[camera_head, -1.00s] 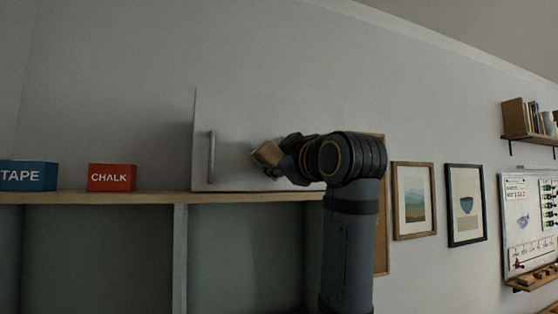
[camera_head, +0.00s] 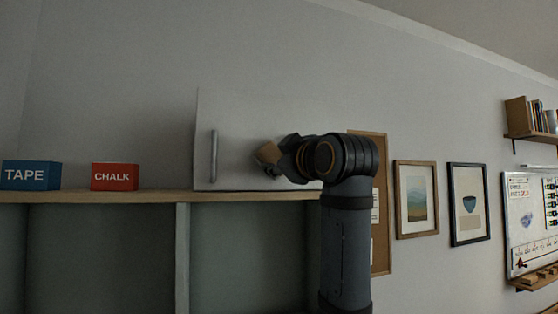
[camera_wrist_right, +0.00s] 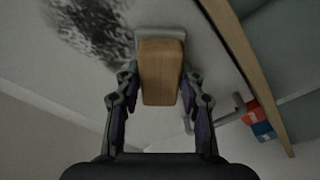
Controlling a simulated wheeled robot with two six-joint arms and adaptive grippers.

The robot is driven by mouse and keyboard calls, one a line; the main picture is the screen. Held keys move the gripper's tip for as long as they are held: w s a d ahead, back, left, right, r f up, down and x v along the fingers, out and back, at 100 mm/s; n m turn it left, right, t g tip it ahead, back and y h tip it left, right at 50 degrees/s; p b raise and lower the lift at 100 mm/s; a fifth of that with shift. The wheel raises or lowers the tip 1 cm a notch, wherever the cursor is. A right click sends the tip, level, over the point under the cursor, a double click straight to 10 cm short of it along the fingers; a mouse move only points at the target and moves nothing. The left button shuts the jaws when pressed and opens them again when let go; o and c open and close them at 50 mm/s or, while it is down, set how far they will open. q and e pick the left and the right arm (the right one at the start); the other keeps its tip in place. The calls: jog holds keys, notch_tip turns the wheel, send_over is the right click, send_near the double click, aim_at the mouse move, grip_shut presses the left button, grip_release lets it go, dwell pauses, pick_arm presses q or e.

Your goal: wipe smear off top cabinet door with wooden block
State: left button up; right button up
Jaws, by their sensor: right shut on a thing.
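The top cabinet door (camera_head: 240,125) is a pale panel with a vertical grey handle (camera_head: 213,157), standing above the wooden shelf. My right gripper (camera_head: 274,160) is in front of the door, shut on the wooden block (camera_head: 266,154). In the right wrist view, the gripper (camera_wrist_right: 160,85) holds the block (camera_wrist_right: 161,72), whose far end has a pale grey pad (camera_wrist_right: 160,33) at or close to the door surface. A dark smear (camera_wrist_right: 98,30) lies on the door beside the block, to its upper left. In the head view the smear does not show. My left gripper is not in view.
A blue TAPE box (camera_head: 31,175) and a red CHALK box (camera_head: 114,177) stand on the shelf (camera_head: 150,196) left of the door. A corkboard (camera_head: 381,240) and framed pictures hang to the right of my arm. A whiteboard (camera_head: 530,220) is at the far right.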

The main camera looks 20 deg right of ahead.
jog(key=shift+d, duration=7.1)
jog(key=shift+a, duration=7.3)
jog(key=shift+d+r, duration=0.25)
jog(key=shift+r, duration=0.65)
jog(key=shift+w+r, duration=0.1)
jog(key=shift+r, duration=0.35)
jog(key=d, duration=1)
jog(key=shift+w+d, duration=0.15)
jog(key=shift+d, duration=0.25)
